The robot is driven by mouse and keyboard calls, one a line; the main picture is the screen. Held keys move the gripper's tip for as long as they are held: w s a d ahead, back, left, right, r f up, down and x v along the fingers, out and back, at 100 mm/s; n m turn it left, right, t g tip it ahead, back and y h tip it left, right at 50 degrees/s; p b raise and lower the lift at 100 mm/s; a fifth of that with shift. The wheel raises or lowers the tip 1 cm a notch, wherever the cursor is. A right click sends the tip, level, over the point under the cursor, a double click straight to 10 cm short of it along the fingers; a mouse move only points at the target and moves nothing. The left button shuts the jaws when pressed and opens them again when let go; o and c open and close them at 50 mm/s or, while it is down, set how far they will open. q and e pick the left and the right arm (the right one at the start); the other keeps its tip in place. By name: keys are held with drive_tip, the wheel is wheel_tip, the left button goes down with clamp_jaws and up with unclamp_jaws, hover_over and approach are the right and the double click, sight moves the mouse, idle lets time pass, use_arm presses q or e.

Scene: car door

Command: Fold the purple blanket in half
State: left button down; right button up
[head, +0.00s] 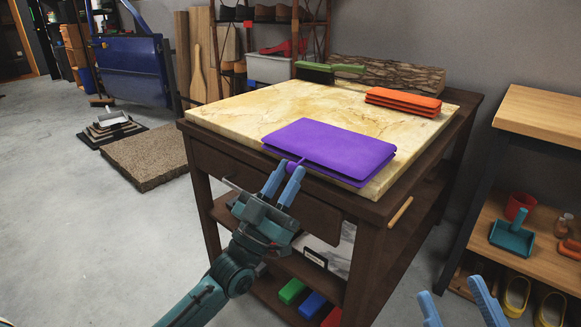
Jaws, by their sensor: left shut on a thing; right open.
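The purple blanket (335,143) lies in flat layers on the pale stone top of the dark wooden table, near its front edge. Its upper layer sits slightly apart from the layer below along the near and right sides. My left gripper (287,170) is at the blanket's near-left edge, shut on a small purple part of it that sticks out between the fingers. My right gripper (450,291) is open and empty, low at the bottom right, away from the blanket. Its arm is out of view.
An orange folded stack (403,101) lies on the tabletop (238,115) at the back right. A green-handled brush (335,67) and a log (390,75) are at the back. A wooden shelf (540,115) stands to the right. The tabletop left of the blanket is clear.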

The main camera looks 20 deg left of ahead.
use_arm(q)
drive_tip(key=shift+f, duration=0.7)
use_arm(e)
drive_tip(key=shift+w+r+y, duration=0.25)
drive_tip(key=shift+w+y, duration=0.05)
drive_tip(key=shift+w, duration=0.05)
use_arm(q)
drive_tip(key=shift+d, duration=0.1)
drive_tip(key=c, duration=1.6)
unclamp_jaws()
drive_tip(key=o, duration=0.3)
drive_tip(key=shift+r, duration=0.2)
drive_tip(key=shift+o, duration=0.2)
drive_tip(key=p+v, duration=0.2)
drive_tip(key=v, duration=1.1)
use_arm(e)
drive_tip(key=f+m+h, duration=0.1)
drive_tip(key=f+g+h, duration=0.1)
drive_tip(key=shift+s+a+f+m, duration=0.15)
drive_tip(key=shift+s+f+m, duration=0.2)
drive_tip(key=shift+f+m, duration=0.05)
use_arm(q)
drive_tip(key=shift+f, duration=0.1)
